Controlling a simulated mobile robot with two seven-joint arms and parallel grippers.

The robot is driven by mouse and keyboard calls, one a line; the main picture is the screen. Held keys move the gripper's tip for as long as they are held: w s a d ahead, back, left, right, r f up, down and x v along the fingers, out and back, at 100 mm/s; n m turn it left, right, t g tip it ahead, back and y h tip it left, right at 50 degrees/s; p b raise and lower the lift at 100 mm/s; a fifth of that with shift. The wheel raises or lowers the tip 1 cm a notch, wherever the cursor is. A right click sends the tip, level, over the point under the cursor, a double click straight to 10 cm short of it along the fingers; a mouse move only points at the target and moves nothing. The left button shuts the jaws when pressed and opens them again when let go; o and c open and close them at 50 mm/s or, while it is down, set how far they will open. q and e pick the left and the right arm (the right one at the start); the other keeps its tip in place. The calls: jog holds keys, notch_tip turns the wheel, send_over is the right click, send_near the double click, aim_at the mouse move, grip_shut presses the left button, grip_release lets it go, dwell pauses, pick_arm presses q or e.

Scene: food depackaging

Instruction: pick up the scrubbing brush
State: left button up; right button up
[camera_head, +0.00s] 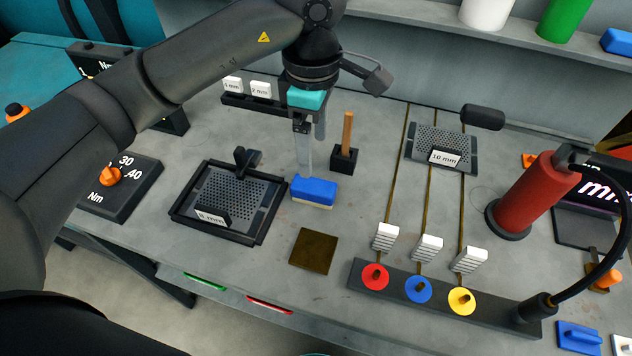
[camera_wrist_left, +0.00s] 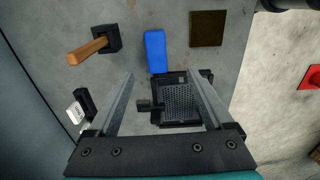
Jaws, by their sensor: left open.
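The scrubbing brush (camera_head: 314,191) has a blue body with a pale underside and lies on the grey bench, between the perforated tray and the wooden-handled tool. It also shows as a blue block in the left wrist view (camera_wrist_left: 155,51). My left gripper (camera_head: 305,170) points down just behind and above the brush in the head view. In the left wrist view its two fingers (camera_wrist_left: 162,80) are wide apart with nothing held between them, and the brush lies beyond the tips. Contact with the brush is not visible. My right gripper is not in view.
A black-framed perforated tray (camera_head: 178,213) stands left of the brush. A wooden handle (camera_head: 347,133) stands upright in a black block to its right. A brown square pad (camera_head: 314,251) lies in front. A red cylinder (camera_head: 526,195) stands at the right.

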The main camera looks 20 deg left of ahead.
pick_arm(q)
send_over(314, 184)
jog(key=f, duration=0.4)
jog(key=s+f, duration=0.1)
jog(key=f, duration=0.1)
jog(key=shift+d+f, duration=0.1)
jog(key=shift+f, duration=0.15)
jog(key=shift+w+f, duration=0.1)
jog(key=shift+f, duration=0.4)
jog(key=f, duration=0.4)
jog(key=shift+w+f, duration=0.2)
jog(key=shift+w, duration=0.1)
jog(key=shift+f, duration=0.25)
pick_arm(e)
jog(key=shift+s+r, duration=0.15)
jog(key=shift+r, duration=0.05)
pick_arm(q)
jog(key=shift+f, duration=0.25)
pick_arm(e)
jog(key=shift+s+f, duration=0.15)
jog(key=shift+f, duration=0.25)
pick_arm(q)
grip_shut()
